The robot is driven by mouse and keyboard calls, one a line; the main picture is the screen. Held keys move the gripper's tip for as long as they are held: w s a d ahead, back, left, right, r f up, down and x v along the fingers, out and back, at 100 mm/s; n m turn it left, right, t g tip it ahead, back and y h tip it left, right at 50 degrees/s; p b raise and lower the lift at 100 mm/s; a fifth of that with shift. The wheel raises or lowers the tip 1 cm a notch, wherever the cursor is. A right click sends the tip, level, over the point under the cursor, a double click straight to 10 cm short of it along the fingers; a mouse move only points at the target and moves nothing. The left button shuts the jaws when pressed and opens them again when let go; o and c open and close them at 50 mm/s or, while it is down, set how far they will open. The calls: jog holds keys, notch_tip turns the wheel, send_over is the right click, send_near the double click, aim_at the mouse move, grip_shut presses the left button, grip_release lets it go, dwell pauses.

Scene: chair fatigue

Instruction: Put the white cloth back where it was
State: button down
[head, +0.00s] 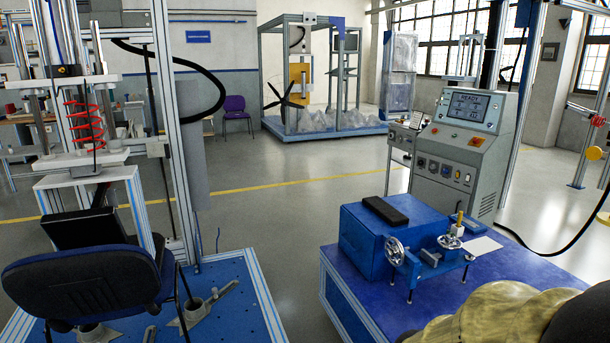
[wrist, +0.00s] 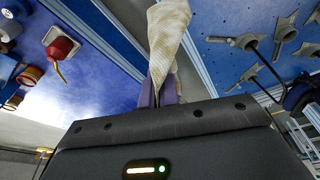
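In the wrist view a creamy white cloth (wrist: 170,32) hangs bunched and twisted from my gripper (wrist: 163,92). The purple-grey fingers are closed on it, and part of the cloth lies between and over them. Below the fingers in the picture is the dark gripper body with a green light. The cloth and fingers appear over the edge of a blue surface, beside a strip of floor.
A blue bench (head: 345,295) carries a blue box (head: 368,240), handwheels and a flat white piece (head: 483,246). A padded chair (head: 85,278) stands on the left platform (head: 235,290). Floor separates them. A grey control console (head: 455,150) stands behind.

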jog(key=w+p+v, duration=0.2)
jog(key=p+v, duration=1)
jog(key=w+r+p+v, duration=0.1)
jog(key=w+p+v, duration=0.2)
jog(key=p+v, duration=0.9)
jog(key=shift+w+r+p, duration=0.35)
jog(key=shift+w+r, duration=0.05)
jog(key=shift+r, duration=0.25)
